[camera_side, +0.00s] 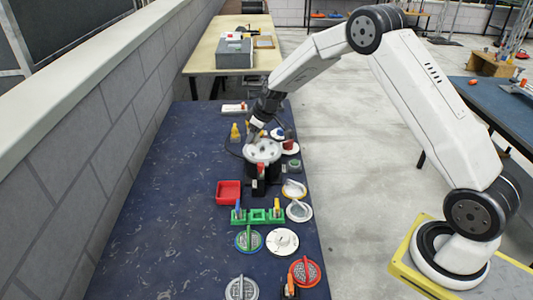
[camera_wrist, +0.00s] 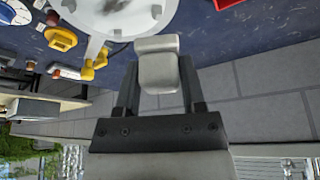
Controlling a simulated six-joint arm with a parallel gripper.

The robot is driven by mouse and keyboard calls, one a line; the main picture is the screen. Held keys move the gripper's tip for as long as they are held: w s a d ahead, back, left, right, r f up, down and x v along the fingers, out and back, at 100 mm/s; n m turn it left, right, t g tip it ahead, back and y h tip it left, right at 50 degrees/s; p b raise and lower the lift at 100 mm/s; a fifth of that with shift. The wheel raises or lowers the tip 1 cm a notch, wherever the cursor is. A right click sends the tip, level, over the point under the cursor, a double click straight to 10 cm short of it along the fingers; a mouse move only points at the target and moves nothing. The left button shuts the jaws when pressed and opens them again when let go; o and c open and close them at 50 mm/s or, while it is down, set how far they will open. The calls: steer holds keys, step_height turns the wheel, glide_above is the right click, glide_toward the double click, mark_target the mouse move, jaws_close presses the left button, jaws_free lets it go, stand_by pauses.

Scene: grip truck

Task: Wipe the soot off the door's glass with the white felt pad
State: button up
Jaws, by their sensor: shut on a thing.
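The white felt pad (camera_wrist: 157,64) is a pale block held between the two dark fingers of my gripper (camera_wrist: 157,88) in the wrist view. My gripper is shut on it. A round pale door glass (camera_wrist: 97,20) with grey smudges lies just beyond the pad at the top of the wrist view. In the side view the round door (camera_side: 263,151) tops a dark drum-like body. My gripper (camera_side: 257,126) is at its far edge there, and the pad is small and hard to make out. I cannot tell whether the pad touches the glass.
A red tray (camera_side: 229,192), a green rack (camera_side: 258,216) and several round discs stand nearer the camera on the dark blue table (camera_side: 165,220). A yellow piece (camera_side: 235,132) stands behind the door. A grey block wall (camera_side: 95,135) runs along the left. The table's left part is clear.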

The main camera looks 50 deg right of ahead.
mark_target(259, 156)
steer(key=shift+s+d+r+n+g+y, duration=0.2)
steer(key=shift+s+d+r+n+y, duration=0.25)
steer(key=shift+n, duration=0.45)
steer(key=shift+s+d+r+n+g+y, duration=0.2)
steer(key=shift+r+n, duration=0.3)
steer(key=shift+n, duration=0.4)
steer(key=shift+s+d+r+n+g+y, duration=0.3)
steer(key=shift+r+n, duration=0.2)
steer(key=shift+n, duration=0.4)
steer(key=shift+f, duration=3.4)
steer(key=shift+w+d+f, duration=0.6)
steer(key=shift+f, duration=0.05)
steer(key=shift+w+d, duration=1.7)
steer(key=shift+d, duration=0.05)
steer(key=shift+s+a, duration=2.35)
steer(key=shift+a, duration=0.05)
step_height(259, 156, up, 8)
steer(key=shift+w, duration=0.1)
